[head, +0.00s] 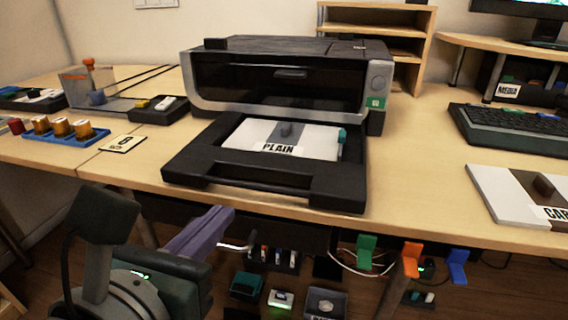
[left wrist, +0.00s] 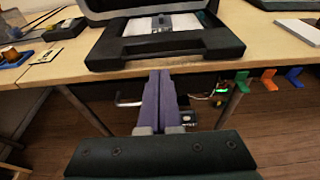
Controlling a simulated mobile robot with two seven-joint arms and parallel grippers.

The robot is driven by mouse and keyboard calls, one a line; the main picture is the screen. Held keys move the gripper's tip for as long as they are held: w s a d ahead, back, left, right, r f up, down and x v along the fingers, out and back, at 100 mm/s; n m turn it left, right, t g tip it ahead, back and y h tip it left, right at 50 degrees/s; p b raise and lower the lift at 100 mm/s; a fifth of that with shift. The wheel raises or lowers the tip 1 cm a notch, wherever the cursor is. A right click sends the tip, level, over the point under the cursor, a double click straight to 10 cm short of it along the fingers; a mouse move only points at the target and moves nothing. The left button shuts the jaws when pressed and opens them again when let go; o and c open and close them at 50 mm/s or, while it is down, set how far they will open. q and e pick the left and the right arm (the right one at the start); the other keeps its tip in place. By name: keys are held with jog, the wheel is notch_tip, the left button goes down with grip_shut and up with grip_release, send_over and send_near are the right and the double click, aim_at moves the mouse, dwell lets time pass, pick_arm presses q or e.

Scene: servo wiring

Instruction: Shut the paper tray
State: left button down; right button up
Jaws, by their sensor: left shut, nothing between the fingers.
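The black paper tray (head: 262,178) is pulled out from the front of the dark grey printer (head: 285,80) and overhangs the table's front edge a little. A white stack labelled PLAIN (head: 284,141) lies in it. The tray also shows at the top of the left wrist view (left wrist: 165,50). My left gripper (head: 222,218) has purple fingers, shut and empty. It is in front of and below the table edge, apart from the tray. In the left wrist view its fingers (left wrist: 160,82) point toward the tray's front. My right gripper is not in view.
A white slab with a dark handle (head: 520,195) lies at right, by a keyboard (head: 515,128). A blue rack (head: 65,135) and a number card (head: 123,144) are at left. Green, orange and blue hooks (head: 411,260) hang under the table edge. A wooden shelf (head: 405,45) stands behind.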

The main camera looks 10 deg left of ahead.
aim_at(250, 186)
pick_arm(q)
jog(key=b+x, duration=0.2)
jog(key=x, duration=0.5)
jog(key=shift+f, duration=0.1)
jog(key=shift+w, duration=0.25)
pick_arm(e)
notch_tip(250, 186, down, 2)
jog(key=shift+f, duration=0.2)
